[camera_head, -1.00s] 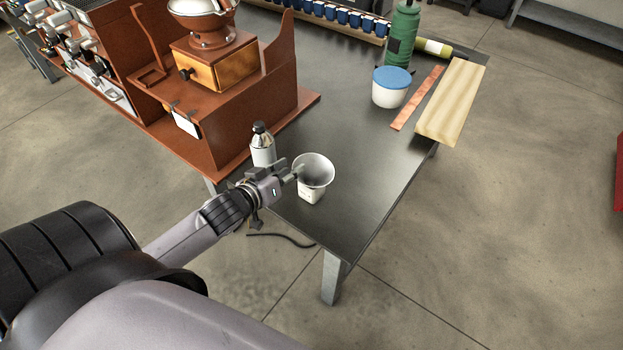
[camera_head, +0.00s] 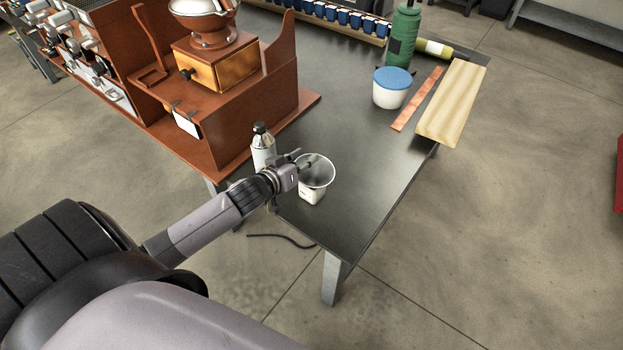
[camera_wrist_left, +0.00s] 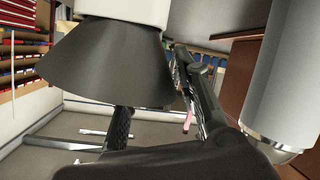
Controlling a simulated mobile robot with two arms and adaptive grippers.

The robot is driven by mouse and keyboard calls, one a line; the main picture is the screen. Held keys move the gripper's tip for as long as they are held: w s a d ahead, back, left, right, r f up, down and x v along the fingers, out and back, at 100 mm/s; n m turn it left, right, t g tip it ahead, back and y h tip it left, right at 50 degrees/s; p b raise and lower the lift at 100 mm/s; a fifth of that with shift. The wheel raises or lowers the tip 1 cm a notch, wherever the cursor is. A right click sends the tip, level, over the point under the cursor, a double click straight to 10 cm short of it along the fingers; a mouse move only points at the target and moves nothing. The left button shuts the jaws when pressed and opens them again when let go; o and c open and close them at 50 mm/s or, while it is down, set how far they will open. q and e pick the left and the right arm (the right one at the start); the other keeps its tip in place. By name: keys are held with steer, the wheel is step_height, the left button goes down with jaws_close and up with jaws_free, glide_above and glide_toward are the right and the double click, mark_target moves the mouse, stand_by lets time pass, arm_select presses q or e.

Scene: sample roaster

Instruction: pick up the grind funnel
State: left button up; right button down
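The grind funnel (camera_head: 317,177) is a pale metal cone, wide mouth up, on a small white base (camera_head: 311,197) near the table's front edge. My left gripper (camera_head: 304,159) is at its rim, with its fingers apart. One finger reaches over the mouth and the other is on the far-left outer side. In the left wrist view the funnel's dark outer wall (camera_wrist_left: 105,65) appears inverted. One finger is partly hidden behind its rim and the other is to its right. I cannot tell if either finger touches it. My right gripper is out of view.
A silver bottle (camera_head: 263,147) stands close left of the funnel; it also shows in the left wrist view (camera_wrist_left: 284,75). The brown grinder stand (camera_head: 235,115) is behind. A blue-lidded tub (camera_head: 391,88) and wooden board (camera_head: 452,103) are farther back. The table right of the funnel is clear.

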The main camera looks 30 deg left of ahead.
arm_select(q)
jaws_close()
stand_by(0.5)
